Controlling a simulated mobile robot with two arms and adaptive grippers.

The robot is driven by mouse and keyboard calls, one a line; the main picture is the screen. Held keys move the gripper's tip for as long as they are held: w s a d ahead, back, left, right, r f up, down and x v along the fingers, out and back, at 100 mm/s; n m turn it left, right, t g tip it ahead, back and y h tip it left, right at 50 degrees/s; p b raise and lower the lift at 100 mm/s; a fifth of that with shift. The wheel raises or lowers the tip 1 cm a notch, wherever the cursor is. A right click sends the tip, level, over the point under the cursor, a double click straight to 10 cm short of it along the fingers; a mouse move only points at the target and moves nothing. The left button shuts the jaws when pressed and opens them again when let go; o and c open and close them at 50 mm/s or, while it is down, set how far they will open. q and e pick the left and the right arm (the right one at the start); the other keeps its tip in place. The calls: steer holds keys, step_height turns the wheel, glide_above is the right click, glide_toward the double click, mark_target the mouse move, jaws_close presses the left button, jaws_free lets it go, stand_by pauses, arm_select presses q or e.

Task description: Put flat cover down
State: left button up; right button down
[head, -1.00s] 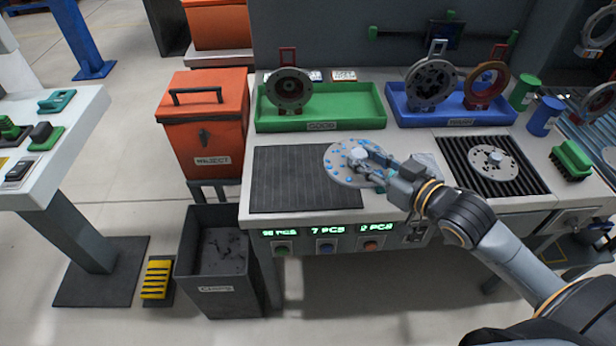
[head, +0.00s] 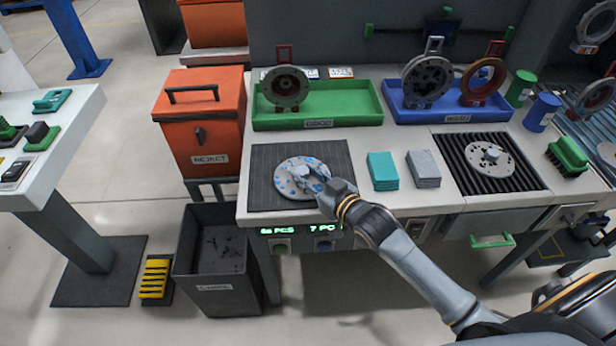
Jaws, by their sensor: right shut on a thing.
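The flat cover (head: 290,186) is a round pale grey disc with blue spots and a small raised hub in the middle. It is over the dark ribbed mat (head: 335,157) at the left of the bench. My right gripper (head: 309,176) is shut on the cover, at or near its hub. I cannot tell whether the cover touches the mat or is just above it. My left gripper is not in view.
A teal block (head: 383,171) and a grey block (head: 424,168) stand right of the mat. Another grey disc (head: 490,158) lies on a black slatted grate (head: 522,178). Green tray (head: 345,117) and blue tray (head: 391,100) stand behind. An orange reject bin (head: 201,133) is left.

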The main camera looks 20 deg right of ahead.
steer(key=shift+f, duration=0.15)
steer(key=shift+f, duration=0.1)
steer(key=c, duration=1)
jaws_free()
steer(key=shift+f, duration=0.1)
steer(key=shift+s, duration=0.1)
steer(key=v, duration=1.2)
steer(key=shift+d, duration=0.1)
